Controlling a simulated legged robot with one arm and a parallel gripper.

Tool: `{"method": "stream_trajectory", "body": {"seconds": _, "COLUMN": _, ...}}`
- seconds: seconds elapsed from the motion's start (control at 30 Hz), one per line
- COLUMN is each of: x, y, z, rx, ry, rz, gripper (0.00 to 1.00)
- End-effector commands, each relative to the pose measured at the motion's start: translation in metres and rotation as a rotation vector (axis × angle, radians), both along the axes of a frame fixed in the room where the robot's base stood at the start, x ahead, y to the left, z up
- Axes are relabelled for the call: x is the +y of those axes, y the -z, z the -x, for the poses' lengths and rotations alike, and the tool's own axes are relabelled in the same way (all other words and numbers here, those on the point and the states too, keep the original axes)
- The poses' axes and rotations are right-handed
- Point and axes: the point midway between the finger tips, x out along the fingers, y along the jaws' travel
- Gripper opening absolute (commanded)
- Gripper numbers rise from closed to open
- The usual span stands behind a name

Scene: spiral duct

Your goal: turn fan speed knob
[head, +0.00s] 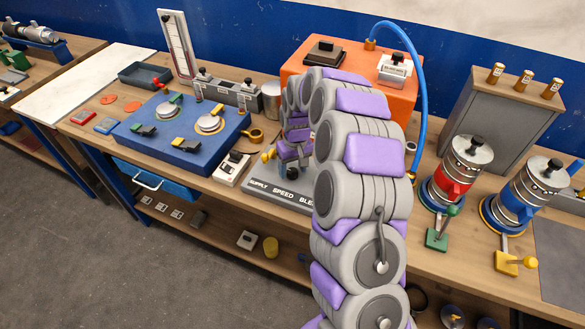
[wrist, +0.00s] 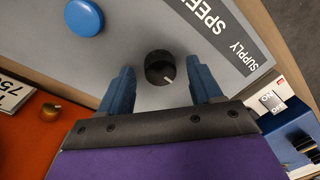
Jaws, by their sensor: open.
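The fan speed knob is a round black knob (wrist: 159,68) with a white pointer line on a sloped grey panel (wrist: 130,40), seen in the wrist view. The pointer aims to the lower right. The panel bears the words SUPPLY and SPEED. My gripper (wrist: 163,74) is open, with one blue finger on each side of the knob. A gap shows between the knob and each finger. In the head view the panel (head: 262,192) is partly behind my arm, and the gripper end is small and largely hidden.
A blue button (wrist: 85,17) is on the same panel. An orange box (head: 365,88) stands behind it, with a blue hose (head: 423,90). A white switch block (head: 232,168) and a blue unit (head: 180,135) are to the left. Red (head: 455,170) and blue (head: 520,190) canisters are to the right.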

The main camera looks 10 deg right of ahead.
Motion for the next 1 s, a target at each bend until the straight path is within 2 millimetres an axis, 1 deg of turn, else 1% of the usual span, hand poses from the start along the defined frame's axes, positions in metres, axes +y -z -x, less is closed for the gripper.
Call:
{"method": "stream_trajectory", "body": {"seconds": 0.17, "x": -0.002, "y": -0.031, "z": -0.001, "rx": -0.004, "ry": 0.001, "rz": 0.000, "gripper": 0.64}}
{"method": "stream_trajectory", "body": {"seconds": 0.3, "x": -0.004, "y": -0.064, "z": -0.003, "rx": -0.007, "ry": 0.002, "rz": -0.001, "gripper": 0.64}}
{"method": "stream_trajectory", "body": {"seconds": 0.6, "x": -0.008, "y": -0.128, "z": -0.005, "rx": -0.006, "ry": 0.000, "rz": 0.001, "gripper": 0.64}}
{"method": "stream_trajectory", "body": {"seconds": 0.7, "x": -0.009, "y": -0.144, "z": -0.004, "rx": -0.001, "ry": 0.000, "rz": 0.000, "gripper": 0.64}}
{"method": "stream_trajectory", "body": {"seconds": 0.8, "x": -0.010, "y": -0.155, "z": -0.004, "rx": -0.002, "ry": 0.001, "rz": 0.001, "gripper": 0.64}}
{"method": "stream_trajectory", "body": {"seconds": 0.9, "x": -0.010, "y": -0.163, "z": -0.004, "rx": 0.000, "ry": 0.001, "rz": 0.000, "gripper": 0.64}}
{"method": "stream_trajectory", "body": {"seconds": 1.0, "x": -0.010, "y": -0.166, "z": -0.004, "rx": 0.001, "ry": 0.001, "rz": 0.000, "gripper": 0.64}}
